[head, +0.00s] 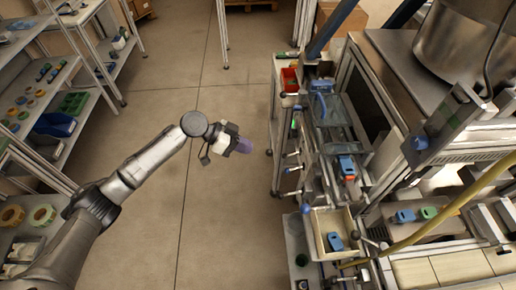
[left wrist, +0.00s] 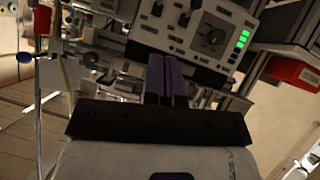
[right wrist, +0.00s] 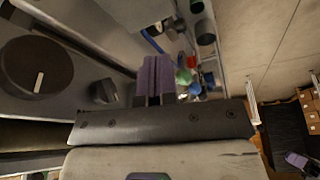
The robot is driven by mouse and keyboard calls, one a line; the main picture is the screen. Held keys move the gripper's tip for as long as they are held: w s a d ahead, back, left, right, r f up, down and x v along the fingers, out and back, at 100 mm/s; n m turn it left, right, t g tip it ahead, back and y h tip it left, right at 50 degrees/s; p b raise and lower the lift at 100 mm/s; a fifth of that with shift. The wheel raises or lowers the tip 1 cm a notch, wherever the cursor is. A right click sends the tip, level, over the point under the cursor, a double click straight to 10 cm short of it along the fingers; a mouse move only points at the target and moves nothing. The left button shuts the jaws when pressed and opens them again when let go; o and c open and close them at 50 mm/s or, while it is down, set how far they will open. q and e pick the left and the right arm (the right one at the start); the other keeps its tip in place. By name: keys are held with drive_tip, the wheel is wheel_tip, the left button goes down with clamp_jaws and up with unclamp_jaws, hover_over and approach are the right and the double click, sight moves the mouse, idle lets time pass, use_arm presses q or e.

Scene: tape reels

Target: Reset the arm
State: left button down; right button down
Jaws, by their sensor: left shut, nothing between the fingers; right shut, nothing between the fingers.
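My left arm reaches in from the left in the head view, over open floor. Its gripper (head: 243,145) has purple fingers and points right, apart from the machine bench. In the left wrist view the purple fingers (left wrist: 161,78) are together with nothing between them. A panel with dials and green lights (left wrist: 240,40) lies beyond them. My right arm is not seen in the head view. In the right wrist view my right gripper (right wrist: 155,78) has its purple fingers together and empty, in front of a grey surface with dark round knobs (right wrist: 38,75).
Tape reels (head: 42,215) lie on the left shelf unit, with several small ones higher up. The machine bench on the right holds a red bin (head: 289,80), a cream tray (head: 318,225) and a yellow hose (head: 470,195). The floor (head: 235,220) between is clear.

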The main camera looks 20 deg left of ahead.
use_arm(q)
drive_tip(key=shift+s+a+r, duration=0.15)
drive_tip(key=shift+s+a, duration=0.1)
drive_tip(key=shift+a, duration=0.2)
use_arm(e)
drive_tip(key=shift+s, duration=0.1)
drive_tip(key=shift+a, duration=0.1)
